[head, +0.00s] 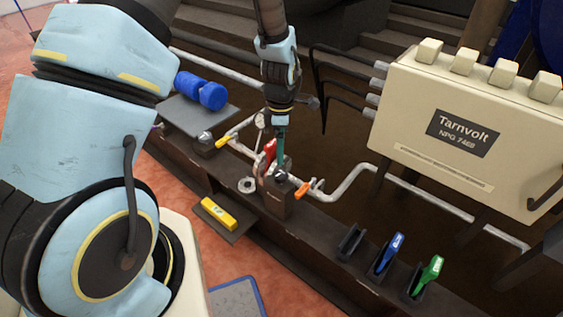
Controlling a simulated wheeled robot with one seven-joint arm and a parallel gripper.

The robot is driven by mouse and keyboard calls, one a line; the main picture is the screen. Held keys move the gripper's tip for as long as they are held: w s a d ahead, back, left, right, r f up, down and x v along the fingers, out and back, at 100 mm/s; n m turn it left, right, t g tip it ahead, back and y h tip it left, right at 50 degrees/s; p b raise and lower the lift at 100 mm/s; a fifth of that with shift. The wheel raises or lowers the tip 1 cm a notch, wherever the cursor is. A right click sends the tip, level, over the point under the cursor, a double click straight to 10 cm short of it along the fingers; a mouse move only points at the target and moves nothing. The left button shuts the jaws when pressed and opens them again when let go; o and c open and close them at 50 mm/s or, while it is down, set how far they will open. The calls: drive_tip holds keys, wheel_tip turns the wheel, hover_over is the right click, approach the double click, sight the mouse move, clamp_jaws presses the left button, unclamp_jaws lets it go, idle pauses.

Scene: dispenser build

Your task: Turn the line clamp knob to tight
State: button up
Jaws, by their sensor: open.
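My gripper (281,163) points down over a dark brown block (276,203) on the pipe line. The jaws are open, with a teal finger visible; I cannot tell whether it touches anything. A red handle-like piece (270,149) stands upright just left of the fingers. An orange lever or knob (303,190) sits at the right of the block, where the pipe (345,185) leaves it. I cannot tell which part is the line clamp knob or how it is turned; small dark parts under the fingertips are partly hidden.
A yellow lever (222,142) and a gauge (260,120) lie left along the pipe. Blue (388,253) and green (428,275) handled pieces stand in holders beside an empty holder (350,243). A cream Tarnvolt box (460,130) rises at right. A yellow block (218,214) lies in front.

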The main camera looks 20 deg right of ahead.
sight(280, 173)
wheel_tip(280, 173, down, 10)
drive_tip(key=shift+f, duration=0.15)
idle(0.3)
drive_tip(key=c, duration=1.4)
drive_tip(key=shift+o, duration=0.2)
